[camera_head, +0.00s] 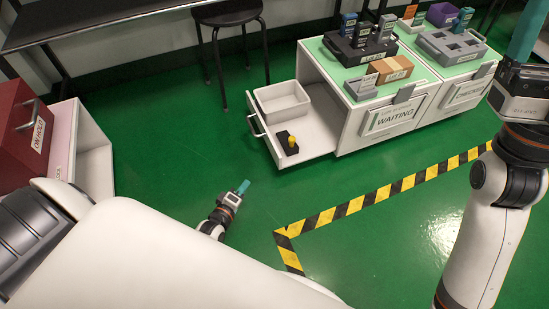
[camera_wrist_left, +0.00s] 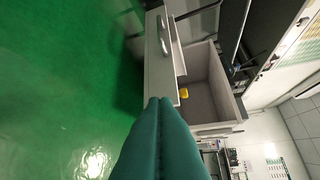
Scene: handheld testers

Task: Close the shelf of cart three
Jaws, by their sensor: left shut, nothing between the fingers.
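A white cart (camera_head: 345,131) stands at the upper middle with a sign reading WAITING; its cart number is too small to read. Its shelf, a white drawer (camera_head: 318,140), is pulled out to the left, with a handle on its front panel. The drawer holds a pale bin (camera_head: 283,101) and a dark block with a yellow top (camera_head: 292,143). My left gripper (camera_head: 243,187) is shut and empty, apart from the drawer front. In the left wrist view its teal fingers (camera_wrist_left: 159,105) point toward the open drawer's front panel (camera_wrist_left: 158,60). My right gripper (camera_head: 524,38) is cut off by the top edge.
A second cart (camera_head: 465,97) adjoins on the right. A black stool (camera_head: 228,14) stands behind the drawer. At left, a red box (camera_head: 22,135) sits by another open white drawer (camera_head: 95,165). Yellow-black tape (camera_head: 370,197) marks the green floor, which is clear before the drawer.

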